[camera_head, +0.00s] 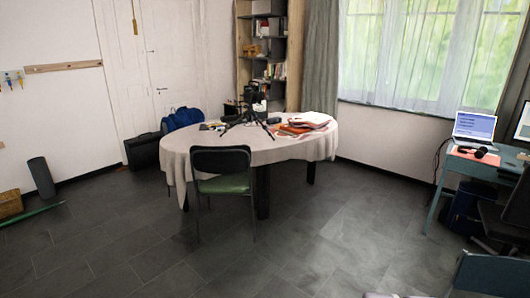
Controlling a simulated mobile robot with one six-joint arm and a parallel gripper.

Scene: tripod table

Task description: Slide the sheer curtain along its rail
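The sheer curtain (400,50) hangs in front of the window at the upper right, pale and see-through, with green showing behind it. A thicker grey curtain (320,60) hangs at its left side. The rail is above the top of the picture and cannot be seen. My gripper is not in view.
A table with a pale cloth (200,155) stands mid-room, with a camera on a tripod (250,105) and papers on it. A chair (222,170) is in front. A desk (475,165) with a laptop (474,127) stands right, below the window. Floor (340,235) between them is clear.

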